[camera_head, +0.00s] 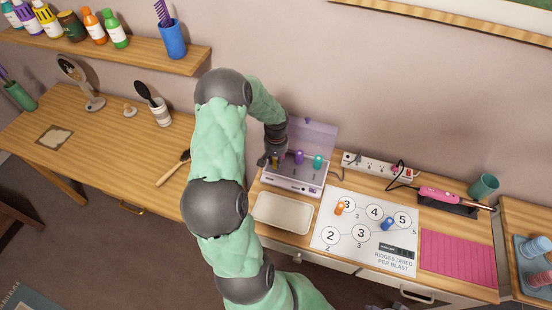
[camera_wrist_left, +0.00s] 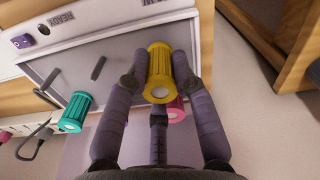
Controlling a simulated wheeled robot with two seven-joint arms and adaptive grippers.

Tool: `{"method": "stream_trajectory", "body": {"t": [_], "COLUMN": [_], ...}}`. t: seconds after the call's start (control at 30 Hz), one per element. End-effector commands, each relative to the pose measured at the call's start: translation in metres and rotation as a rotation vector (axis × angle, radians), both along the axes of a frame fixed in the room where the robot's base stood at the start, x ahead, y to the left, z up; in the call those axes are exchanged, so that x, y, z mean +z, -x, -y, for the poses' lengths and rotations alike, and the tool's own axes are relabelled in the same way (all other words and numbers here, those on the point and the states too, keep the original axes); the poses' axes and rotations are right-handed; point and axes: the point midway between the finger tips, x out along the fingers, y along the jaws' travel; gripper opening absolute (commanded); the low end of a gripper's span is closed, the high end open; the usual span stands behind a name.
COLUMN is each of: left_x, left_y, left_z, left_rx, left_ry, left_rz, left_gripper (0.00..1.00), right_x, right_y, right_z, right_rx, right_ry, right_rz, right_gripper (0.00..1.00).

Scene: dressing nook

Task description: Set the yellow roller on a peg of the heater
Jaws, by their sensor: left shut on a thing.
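The yellow roller (camera_wrist_left: 159,68) is between the two fingers of my left gripper (camera_wrist_left: 165,78), which is shut on it. In the head view my left gripper (camera_head: 274,160) is over the left part of the heater (camera_head: 292,185), partly covering the yellow roller. I cannot tell whether the roller touches a peg. A teal roller (camera_head: 318,161) and a purple roller (camera_head: 299,157) stand on the heater. My right gripper is out of view.
An empty cream tray (camera_head: 282,212) lies in front of the heater. A numbered mat (camera_head: 340,258) with orange (camera_head: 339,208) and blue (camera_head: 387,224) rollers is to its right. A power strip (camera_head: 375,166) and pink styling iron (camera_head: 440,195) are behind. The heater's raised lid (camera_head: 318,133) stands at its back.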

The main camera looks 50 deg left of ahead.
Motion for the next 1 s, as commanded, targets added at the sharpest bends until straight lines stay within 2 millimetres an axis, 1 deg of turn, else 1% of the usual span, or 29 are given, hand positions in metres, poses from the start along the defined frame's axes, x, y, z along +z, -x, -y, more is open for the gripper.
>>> {"method": "stream_trajectory", "body": {"t": [0.67, 0.7, 0.8, 1.0], "left_x": [-0.015, -0.016, -0.015, -0.015], "left_y": [0.000, 0.000, 0.000, 0.000], "left_z": [0.000, 0.000, 0.000, 0.000], "left_rx": [0.000, 0.000, 0.000, 0.000], "left_ry": [0.000, 0.000, 0.000, 0.000], "left_rz": [0.000, 0.000, 0.000, 0.000], "left_gripper": [0.02, 0.29, 0.54, 0.54], "right_x": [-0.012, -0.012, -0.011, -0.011], "right_y": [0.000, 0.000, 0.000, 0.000], "right_z": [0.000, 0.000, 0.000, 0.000], "right_rx": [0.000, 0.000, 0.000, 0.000], "right_ry": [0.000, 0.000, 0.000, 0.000], "right_rz": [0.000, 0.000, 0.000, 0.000], "right_gripper": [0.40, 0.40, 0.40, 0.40]}}
